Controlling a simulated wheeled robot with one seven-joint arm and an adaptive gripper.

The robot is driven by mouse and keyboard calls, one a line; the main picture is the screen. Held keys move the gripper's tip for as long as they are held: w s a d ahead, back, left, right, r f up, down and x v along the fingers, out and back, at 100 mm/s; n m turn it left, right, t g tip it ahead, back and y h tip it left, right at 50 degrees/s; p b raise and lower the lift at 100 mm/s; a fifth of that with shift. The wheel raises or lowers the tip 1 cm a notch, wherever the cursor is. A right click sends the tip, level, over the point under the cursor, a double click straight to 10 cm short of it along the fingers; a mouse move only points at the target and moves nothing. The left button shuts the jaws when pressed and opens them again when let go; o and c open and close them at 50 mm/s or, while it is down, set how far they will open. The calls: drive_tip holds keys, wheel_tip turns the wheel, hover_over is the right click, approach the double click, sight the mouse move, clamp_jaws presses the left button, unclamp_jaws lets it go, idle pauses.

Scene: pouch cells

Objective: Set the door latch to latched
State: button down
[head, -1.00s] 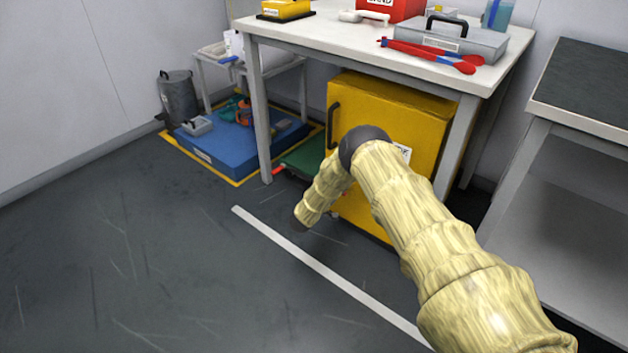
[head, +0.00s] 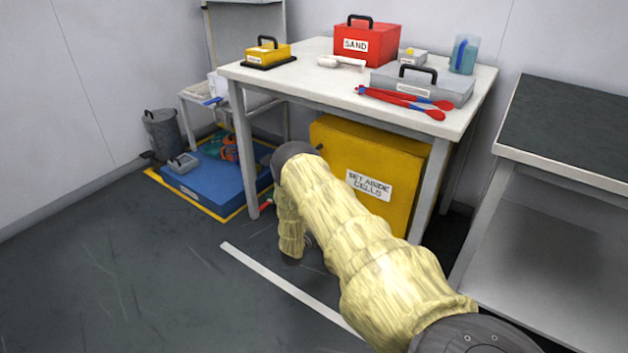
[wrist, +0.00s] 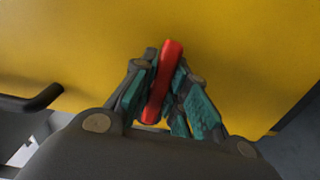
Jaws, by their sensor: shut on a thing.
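The yellow cabinet (head: 385,160) stands under the white table and bears a "SET ASIDE CELLS" label. Its yellow front also fills the wrist view (wrist: 240,50). A red latch lever (wrist: 163,80) lies against that front, leaning slightly off upright in the wrist view. My gripper (wrist: 165,90) is shut on the red lever, with teal-padded fingers on both sides of it. A black handle (wrist: 35,100) is at the left in the wrist view.
The white table (head: 310,75) above the cabinet carries a red sand box (head: 365,46), a grey case (head: 425,87) and red-blue tongs (head: 400,100). A dark-topped bench (head: 580,120) stands at right.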

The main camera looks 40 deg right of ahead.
drive_tip(key=shift+s+d, duration=0.1)
drive_tip(key=c, duration=1.4)
unclamp_jaws()
drive_tip(key=a, duration=0.4)
drive_tip(key=s+a, duration=0.1)
drive_tip(key=a, duration=0.7)
drive_tip(key=shift+s, duration=0.4)
